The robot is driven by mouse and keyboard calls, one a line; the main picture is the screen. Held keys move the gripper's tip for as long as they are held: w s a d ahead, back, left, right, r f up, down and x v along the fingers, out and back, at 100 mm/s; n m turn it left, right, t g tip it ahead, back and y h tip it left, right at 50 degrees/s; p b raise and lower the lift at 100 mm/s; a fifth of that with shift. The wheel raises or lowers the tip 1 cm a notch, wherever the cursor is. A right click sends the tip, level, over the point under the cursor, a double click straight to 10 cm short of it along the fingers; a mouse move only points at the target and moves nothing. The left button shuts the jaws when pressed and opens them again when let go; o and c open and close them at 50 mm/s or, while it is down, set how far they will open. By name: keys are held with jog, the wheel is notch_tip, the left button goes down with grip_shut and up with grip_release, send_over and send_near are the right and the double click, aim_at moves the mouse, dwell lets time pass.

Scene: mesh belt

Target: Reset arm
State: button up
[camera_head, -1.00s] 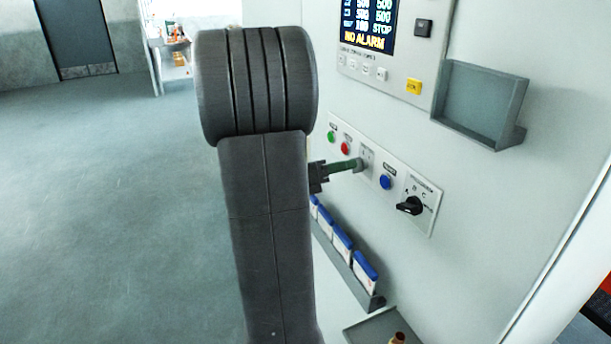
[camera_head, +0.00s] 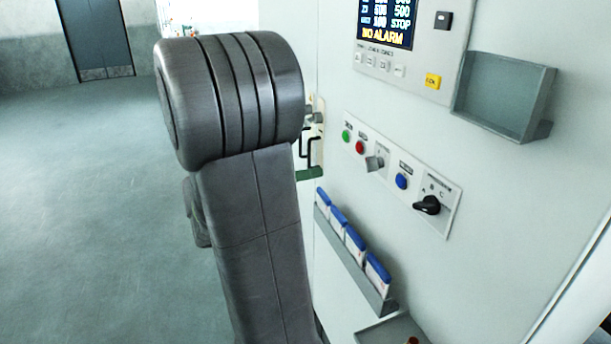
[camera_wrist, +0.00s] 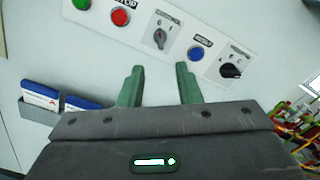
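My gripper (camera_wrist: 158,88) shows in the wrist view with its two green fingers apart and nothing between them. It faces the panel and stands off from it, below a grey rotary switch (camera_wrist: 159,37). In the head view my arm hides most of the gripper; a green finger (camera_head: 309,174) shows just right of the arm. The rotary switch also shows in the head view (camera_head: 375,163), with nothing touching it. Beside it are a green button (camera_head: 346,135), a red button (camera_head: 360,147), a blue button (camera_head: 401,181) and a black selector knob (camera_head: 427,205).
A screen (camera_head: 387,22) reading NO ALARM is above the buttons. A grey tray (camera_head: 503,90) juts from the panel at the upper right. A rack (camera_head: 352,262) with several blue-topped packs is below. Open floor (camera_head: 80,220) lies to the left.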

aim_at(366, 162)
jog(key=shift+d, duration=0.15)
jog(key=p+x, duration=0.3)
jog(key=x, duration=1)
jog(key=shift+w+d, duration=0.1)
jog(key=shift+d, duration=0.15)
dwell(0.3)
